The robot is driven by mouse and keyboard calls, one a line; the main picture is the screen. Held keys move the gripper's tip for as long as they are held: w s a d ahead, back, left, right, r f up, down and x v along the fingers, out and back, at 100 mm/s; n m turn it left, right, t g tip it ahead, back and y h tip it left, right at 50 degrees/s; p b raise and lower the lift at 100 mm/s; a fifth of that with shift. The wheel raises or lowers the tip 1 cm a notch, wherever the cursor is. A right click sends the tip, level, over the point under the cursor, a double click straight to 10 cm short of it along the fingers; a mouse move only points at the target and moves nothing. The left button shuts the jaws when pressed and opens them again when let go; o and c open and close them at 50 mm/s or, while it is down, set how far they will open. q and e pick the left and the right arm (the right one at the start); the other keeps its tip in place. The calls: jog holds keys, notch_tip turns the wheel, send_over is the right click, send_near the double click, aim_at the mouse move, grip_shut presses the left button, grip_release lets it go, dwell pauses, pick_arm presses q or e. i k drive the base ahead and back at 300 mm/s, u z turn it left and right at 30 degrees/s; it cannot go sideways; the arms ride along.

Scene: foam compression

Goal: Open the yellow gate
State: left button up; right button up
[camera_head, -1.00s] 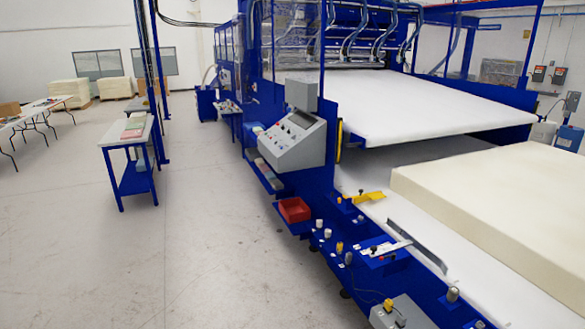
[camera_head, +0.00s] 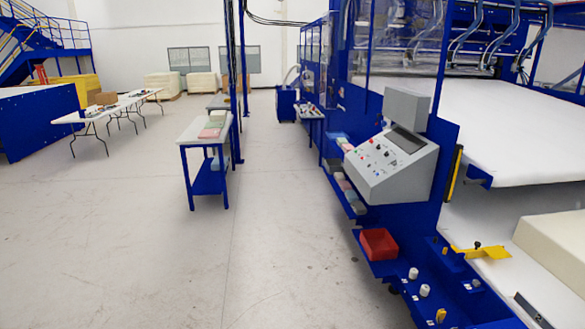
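A yellow flat piece (camera_head: 482,252) with a dark knob lies on the blue machine's side rail at the lower right, beside the white bed. A narrow yellow upright strip (camera_head: 454,173) edged in black stands on the machine's blue side panel, right of the control console. I cannot tell which of these is the gate. Neither of my grippers is in view.
The grey control console (camera_head: 392,165) and a red bin (camera_head: 379,244) stick out from the machine's left side. A cream foam block (camera_head: 558,250) lies on the bed. A blue-legged table (camera_head: 206,145) stands left of a clear aisle. White folding tables (camera_head: 98,112) are farther left.

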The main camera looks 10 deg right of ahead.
aim_at(496, 252)
jog(key=z, duration=0.25)
jog(key=i, duration=1.7)
jog(key=z, duration=0.7)
